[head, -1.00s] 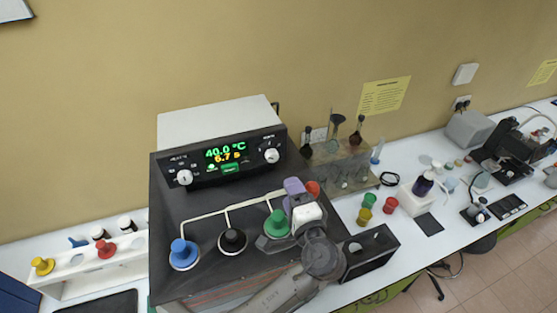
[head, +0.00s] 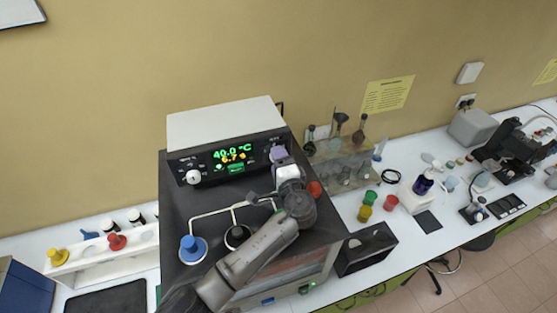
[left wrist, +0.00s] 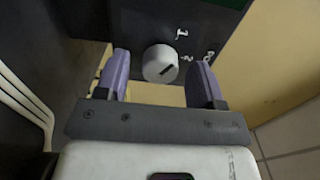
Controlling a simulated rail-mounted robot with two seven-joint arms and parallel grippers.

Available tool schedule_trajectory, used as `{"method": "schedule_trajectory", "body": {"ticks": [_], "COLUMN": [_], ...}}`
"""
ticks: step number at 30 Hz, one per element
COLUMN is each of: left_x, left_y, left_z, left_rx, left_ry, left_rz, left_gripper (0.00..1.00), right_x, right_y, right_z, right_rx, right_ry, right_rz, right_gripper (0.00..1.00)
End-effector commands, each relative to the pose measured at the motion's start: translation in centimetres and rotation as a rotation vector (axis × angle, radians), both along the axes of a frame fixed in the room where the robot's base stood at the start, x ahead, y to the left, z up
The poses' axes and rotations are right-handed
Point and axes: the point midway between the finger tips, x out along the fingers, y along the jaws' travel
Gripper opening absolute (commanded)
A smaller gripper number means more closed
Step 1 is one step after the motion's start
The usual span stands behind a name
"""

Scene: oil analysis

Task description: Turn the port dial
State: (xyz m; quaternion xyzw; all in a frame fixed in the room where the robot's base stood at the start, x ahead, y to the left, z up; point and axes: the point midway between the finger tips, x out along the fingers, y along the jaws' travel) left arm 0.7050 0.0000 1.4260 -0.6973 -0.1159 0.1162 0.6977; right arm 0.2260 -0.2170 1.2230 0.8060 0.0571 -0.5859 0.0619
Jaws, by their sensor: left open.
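The port dial is the white round knob with a dark slot mark (left wrist: 160,64) on the black front panel. My left gripper (head: 279,152) is open in front of the right end of that panel and hides the dial in the head view. In the left wrist view, its two purple fingers stand one on each side of the dial, with gaps showing. I cannot tell whether the fingertips reach past the dial's face. My right gripper is in neither view.
The bath display (head: 232,154) reads 40.0 °C. A second white knob (head: 193,177) sits left of it. Blue (head: 192,247) and black (head: 237,236) stoppers stand on the bath top near my arm. A glassware rack (head: 340,160) stands to the right.

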Motion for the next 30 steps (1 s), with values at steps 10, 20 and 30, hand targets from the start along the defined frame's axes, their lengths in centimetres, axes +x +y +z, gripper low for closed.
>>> {"method": "schedule_trajectory", "body": {"ticks": [10, 20, 30], "left_x": [0.01, 0.0, -0.01], "left_y": [-0.01, -0.01, 0.0], "left_z": [0.0, 0.0, -0.05], "left_rx": [0.0, 0.0, 0.03], "left_ry": [0.0, 0.0, 0.01], "left_rz": [0.0, 0.0, 0.0], "left_gripper": [0.53, 0.21, 0.13], "right_x": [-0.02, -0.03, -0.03], "right_y": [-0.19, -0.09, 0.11], "right_z": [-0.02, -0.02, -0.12], "right_rx": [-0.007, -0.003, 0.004], "right_ry": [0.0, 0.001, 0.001], "right_rz": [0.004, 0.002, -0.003], "right_gripper": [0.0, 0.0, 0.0]}}
